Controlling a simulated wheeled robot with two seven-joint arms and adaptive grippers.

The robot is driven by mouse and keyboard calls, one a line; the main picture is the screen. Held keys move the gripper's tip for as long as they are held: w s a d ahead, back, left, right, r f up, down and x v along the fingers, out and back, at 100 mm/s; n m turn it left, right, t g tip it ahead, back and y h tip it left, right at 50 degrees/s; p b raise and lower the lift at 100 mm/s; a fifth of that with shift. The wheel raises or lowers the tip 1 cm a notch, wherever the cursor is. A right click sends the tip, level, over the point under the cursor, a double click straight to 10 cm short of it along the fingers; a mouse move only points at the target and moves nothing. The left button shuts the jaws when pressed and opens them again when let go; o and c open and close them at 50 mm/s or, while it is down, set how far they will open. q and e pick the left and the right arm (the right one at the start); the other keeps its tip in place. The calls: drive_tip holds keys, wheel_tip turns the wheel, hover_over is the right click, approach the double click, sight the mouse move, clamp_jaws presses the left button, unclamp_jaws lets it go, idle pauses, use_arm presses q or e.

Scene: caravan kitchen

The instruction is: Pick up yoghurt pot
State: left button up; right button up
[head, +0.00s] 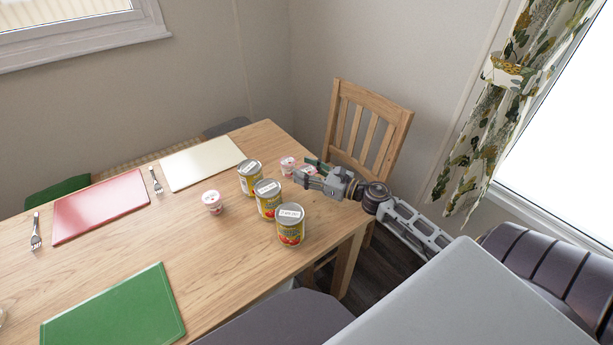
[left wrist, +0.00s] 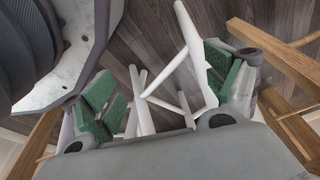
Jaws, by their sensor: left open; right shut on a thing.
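A white and pink yoghurt pot (head: 212,202) stands upright on the table, left of the cans. A second yoghurt pot (head: 288,165) stands at the table's far right edge. A third yoghurt pot (head: 309,170) shows just right of it, partly hidden by my right gripper (head: 308,175). My right gripper reaches in from the right and is shut on this third pot; I cannot tell whether the pot touches the table. My left gripper (left wrist: 160,98), with green pads, shows only in the left wrist view. It is open and points at the floor, away from the pots.
Three yellow cans (head: 268,198) stand in a row close left of my right gripper. A white mat (head: 202,162), a red mat (head: 100,205) and a green mat (head: 115,308) lie on the table (head: 200,255). A wooden chair (head: 368,125) stands behind the right gripper.

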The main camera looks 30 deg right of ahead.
sight(307, 170)
wheel_tip(307, 170, up, 4)
drive_tip(key=shift+r+p, duration=0.15)
drive_tip(key=shift+p, duration=0.35)
use_arm(q)
drive_tip(key=shift+s+a+f, duration=0.3)
drive_tip(key=shift+s+f, duration=0.15)
drive_tip(key=shift+f, duration=0.15)
drive_tip(key=shift+s+a+f, duration=0.35)
drive_tip(key=shift+s+f, duration=0.1)
drive_tip(key=shift+f, duration=0.2)
drive_tip(key=shift+s+a+f, duration=0.3)
drive_tip(key=shift+s+f, duration=0.15)
drive_tip(key=shift+f, duration=0.15)
use_arm(e)
drive_tip(key=shift+r, duration=0.9)
use_arm(q)
drive_tip(key=shift+w, duration=0.1)
